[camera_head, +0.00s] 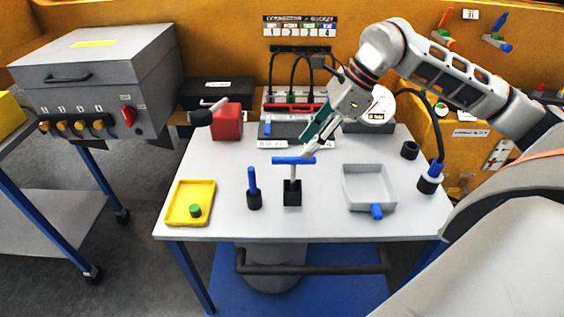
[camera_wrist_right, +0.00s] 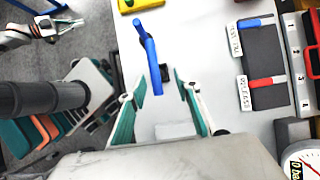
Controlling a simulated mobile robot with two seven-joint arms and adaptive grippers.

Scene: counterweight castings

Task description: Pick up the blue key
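The blue key, a T-shaped handle (camera_head: 294,160), stands upright with its stem in a black block (camera_head: 292,193) at the middle of the table. In the right wrist view its blue bar (camera_wrist_right: 150,62) lies between the finger lines and beyond the fingers. My right gripper (camera_head: 312,146) is open and empty, just above and behind the bar in the head view; I cannot tell whether it touches. Its spread fingers also show in the wrist view (camera_wrist_right: 162,108). My left gripper (camera_wrist_right: 66,24) shows small in the wrist view, fingers apart and empty, away from the table.
A blue peg in a black base (camera_head: 253,188) stands left of the key. A red block (camera_head: 227,123) and dark panels stand behind.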

